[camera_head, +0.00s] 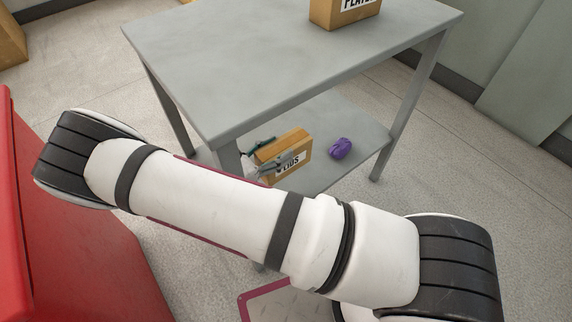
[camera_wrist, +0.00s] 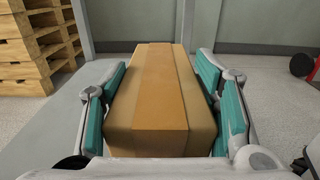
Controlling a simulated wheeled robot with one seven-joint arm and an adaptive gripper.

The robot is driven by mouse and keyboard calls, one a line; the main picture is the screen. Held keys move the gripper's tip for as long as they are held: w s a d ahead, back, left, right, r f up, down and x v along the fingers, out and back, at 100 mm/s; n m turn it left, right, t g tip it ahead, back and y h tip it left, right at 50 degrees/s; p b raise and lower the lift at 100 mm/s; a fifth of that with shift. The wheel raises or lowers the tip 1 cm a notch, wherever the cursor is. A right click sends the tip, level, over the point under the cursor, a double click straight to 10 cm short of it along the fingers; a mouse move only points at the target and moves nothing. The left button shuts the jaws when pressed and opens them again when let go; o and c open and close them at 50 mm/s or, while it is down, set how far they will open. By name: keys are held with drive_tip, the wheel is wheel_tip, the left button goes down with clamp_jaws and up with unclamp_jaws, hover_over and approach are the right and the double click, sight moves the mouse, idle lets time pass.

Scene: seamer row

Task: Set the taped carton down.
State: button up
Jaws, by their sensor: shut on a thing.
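The taped carton (camera_head: 295,146) is a brown box with a tape strip along its top and a partly hidden label ending in "IDS". In the head view it is at the lower shelf (camera_head: 357,127) of a grey table. My gripper (camera_head: 274,158) is shut on it, largely hidden behind my arm. In the wrist view the carton (camera_wrist: 155,90) fills the middle, with the teal pads of my gripper (camera_wrist: 163,75) on its two sides. I cannot tell whether its underside touches the shelf.
A purple object (camera_head: 341,148) lies on the lower shelf, right of the carton. Another labelled carton (camera_head: 338,12) stands on the tabletop (camera_head: 290,60) above. Table legs frame the shelf. A red block-like body (camera_head: 70,230) is at left. Stacked wooden pallets (camera_wrist: 35,45) show in the wrist view.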

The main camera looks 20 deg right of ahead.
wheel_tip(320, 180, down, 6)
drive_tip(key=b, duration=0.2)
drive_tip(key=shift+f+b, duration=0.2)
drive_tip(key=shift+b, duration=0.2)
drive_tip(key=shift+r, duration=0.1)
drive_tip(key=o, duration=1.7)
drive_tip(key=shift+f, duration=0.2)
drive_tip(key=shift+o, duration=0.2)
drive_tip(key=shift+r, duration=0.2)
drive_tip(key=p+v, duration=0.3)
drive_tip(key=v, duration=0.9)
